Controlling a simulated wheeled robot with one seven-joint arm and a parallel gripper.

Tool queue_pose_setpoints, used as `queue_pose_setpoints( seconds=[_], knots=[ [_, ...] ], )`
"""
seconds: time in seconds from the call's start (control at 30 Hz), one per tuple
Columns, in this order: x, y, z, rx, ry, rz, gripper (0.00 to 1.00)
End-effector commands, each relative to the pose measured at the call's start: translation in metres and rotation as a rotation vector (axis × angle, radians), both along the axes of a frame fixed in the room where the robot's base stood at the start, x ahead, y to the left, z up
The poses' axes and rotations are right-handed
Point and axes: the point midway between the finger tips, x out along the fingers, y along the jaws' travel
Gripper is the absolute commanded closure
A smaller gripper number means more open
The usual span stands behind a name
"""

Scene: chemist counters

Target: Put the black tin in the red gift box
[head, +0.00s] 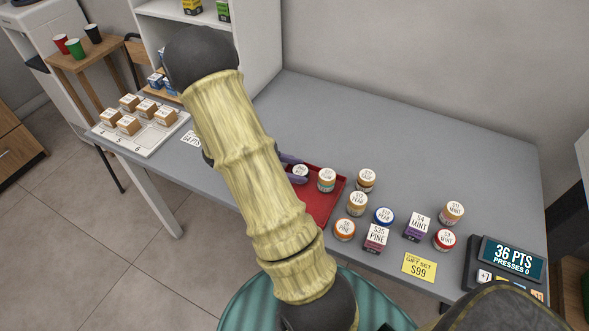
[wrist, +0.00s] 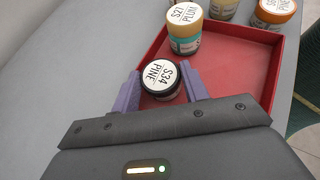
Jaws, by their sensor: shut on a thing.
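The black tin (wrist: 160,80), with a white lid marked S34 PINE, sits between the purple fingers of my gripper (wrist: 160,92) in the wrist view. My gripper is shut on it. The black tin also shows in the head view (head: 299,175), partly hidden by my arm and a finger. The red gift box (wrist: 228,66) is a shallow open tray. The tin is within its near left corner in the wrist view; I cannot tell whether it touches the floor. The box also shows in the head view (head: 318,206), partly hidden by my arm.
A teal and orange tin marked S27 PLUM (wrist: 184,30) stands in the box, close beyond the black tin. Several tins and small boxes, including a purple MINT box (head: 417,227), stand right of the red box. A register (head: 508,262) is at the right. The counter behind is clear.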

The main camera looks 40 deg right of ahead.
Motion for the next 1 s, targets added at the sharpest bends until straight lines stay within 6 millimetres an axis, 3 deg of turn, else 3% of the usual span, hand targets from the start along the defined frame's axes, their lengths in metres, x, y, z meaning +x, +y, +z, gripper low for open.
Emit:
queue_pose_setpoints(
  seconds=[0.33,0.37,0.4,0.77,1.0],
  knots=[
    [0.000,0.000,-0.003,-0.001,0.001,0.000,0.78],
    [0.000,0.000,-0.002,0.000,-0.001,0.000,0.50],
    [0.000,0.000,-0.002,0.000,-0.001,0.000,0.46],
    [0.000,0.000,0.003,0.000,-0.001,0.000,0.46],
    [0.016,0.023,0.017,-0.001,-0.004,0.003,0.46]
  ],
)
